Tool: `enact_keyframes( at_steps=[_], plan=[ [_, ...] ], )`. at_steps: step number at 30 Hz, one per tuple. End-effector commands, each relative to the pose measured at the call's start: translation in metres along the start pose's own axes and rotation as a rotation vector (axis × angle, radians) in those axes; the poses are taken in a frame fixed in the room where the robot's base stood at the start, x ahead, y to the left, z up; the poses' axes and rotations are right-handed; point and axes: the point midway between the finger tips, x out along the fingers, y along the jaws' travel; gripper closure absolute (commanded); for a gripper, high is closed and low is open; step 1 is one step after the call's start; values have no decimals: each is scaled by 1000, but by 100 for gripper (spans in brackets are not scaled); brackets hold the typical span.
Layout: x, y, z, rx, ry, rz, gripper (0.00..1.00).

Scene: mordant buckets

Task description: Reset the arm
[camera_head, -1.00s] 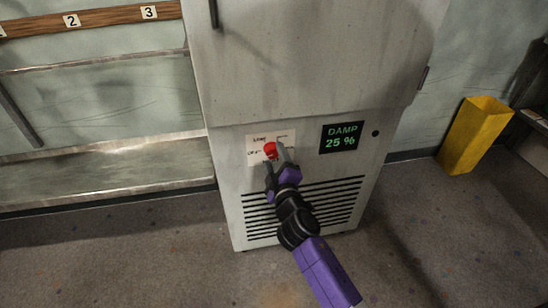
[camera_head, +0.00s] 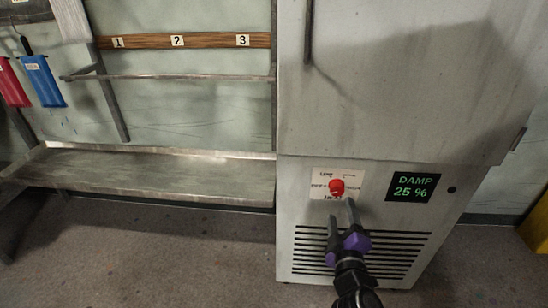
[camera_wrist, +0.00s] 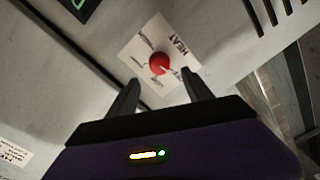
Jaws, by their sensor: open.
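My gripper (camera_head: 342,222) is open and empty, its two dark fingers apart in front of the grey cabinet. It stands just below the red knob (camera_head: 337,187) on the cabinet's lower panel in the head view. In the wrist view, the red knob (camera_wrist: 159,64) sits on a white label plate ahead of my gripper (camera_wrist: 158,95), and the fingers do not hold it. The word HEAT shows on the plate. Much of my arm is outside the head view.
The grey cabinet (camera_head: 420,110) has a display (camera_head: 412,187) reading DAMP 25 % and vent slots below. A metal shelf (camera_head: 150,178) stands left, under a wooden strip (camera_head: 190,40) numbered 1 to 3. Blue (camera_head: 42,80) and red (camera_head: 10,82) items hang far left. A yellow bin (camera_head: 538,232) is at the right edge.

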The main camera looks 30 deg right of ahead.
Motion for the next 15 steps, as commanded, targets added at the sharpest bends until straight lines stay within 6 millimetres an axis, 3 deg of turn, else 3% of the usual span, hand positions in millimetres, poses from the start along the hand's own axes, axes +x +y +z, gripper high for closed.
enact_keyframes(
  at_steps=[5, 10, 15],
  plan=[
    [0, 0, -2, 3, 6, 0, 41],
    [-4, 9, -27, 112, 94, -6, 41],
    [-52, 0, -43, 300, 200, -83, 41]
  ],
)
